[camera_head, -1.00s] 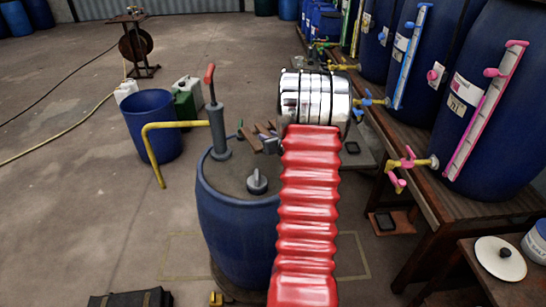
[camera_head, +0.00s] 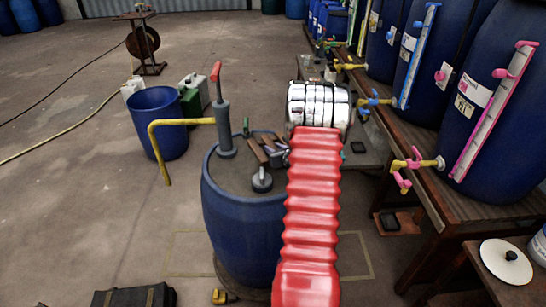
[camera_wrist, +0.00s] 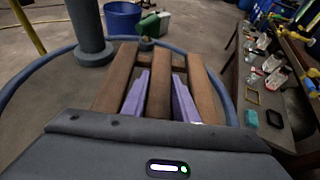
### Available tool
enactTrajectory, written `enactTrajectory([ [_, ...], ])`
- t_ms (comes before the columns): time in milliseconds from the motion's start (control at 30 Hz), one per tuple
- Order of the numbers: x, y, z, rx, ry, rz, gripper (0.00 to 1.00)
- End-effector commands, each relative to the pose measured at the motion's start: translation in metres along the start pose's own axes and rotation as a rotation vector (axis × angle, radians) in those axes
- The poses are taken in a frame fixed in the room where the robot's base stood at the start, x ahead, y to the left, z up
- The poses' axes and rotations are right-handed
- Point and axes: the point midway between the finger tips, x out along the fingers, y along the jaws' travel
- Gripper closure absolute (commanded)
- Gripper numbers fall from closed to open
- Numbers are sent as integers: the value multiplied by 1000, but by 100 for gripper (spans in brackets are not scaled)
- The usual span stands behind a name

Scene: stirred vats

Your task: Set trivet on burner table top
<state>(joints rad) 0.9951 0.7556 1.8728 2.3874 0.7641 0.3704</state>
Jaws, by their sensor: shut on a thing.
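The trivet is a set of brown wooden slats, seen close in the wrist view (camera_wrist: 118,78) and small in the head view (camera_head: 257,151). My gripper (camera_wrist: 160,97) has its purple fingers in the gaps either side of the middle slat and is shut on it. In the head view the trivet appears over the far side of the blue drum's lid (camera_head: 235,172); I cannot tell whether it touches. My red and chrome arm hides part of the scene. I cannot tell which table is the burner table.
A hand pump (camera_head: 222,125) with a yellow spout stands on the drum. A long bench (camera_head: 445,205) with blue vats runs along the right. A low table (camera_head: 480,285) holds a white lid. A black case (camera_head: 133,297) lies in front. Floor at left is largely open.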

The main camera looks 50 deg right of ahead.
Motion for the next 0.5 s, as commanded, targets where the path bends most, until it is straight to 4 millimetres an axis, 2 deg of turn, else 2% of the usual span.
enactTrajectory([
  [267, 12, 0, -28, 1, 1, 0, 100],
  [500, 13, 0, -31, 1, -1, -1, 100],
])
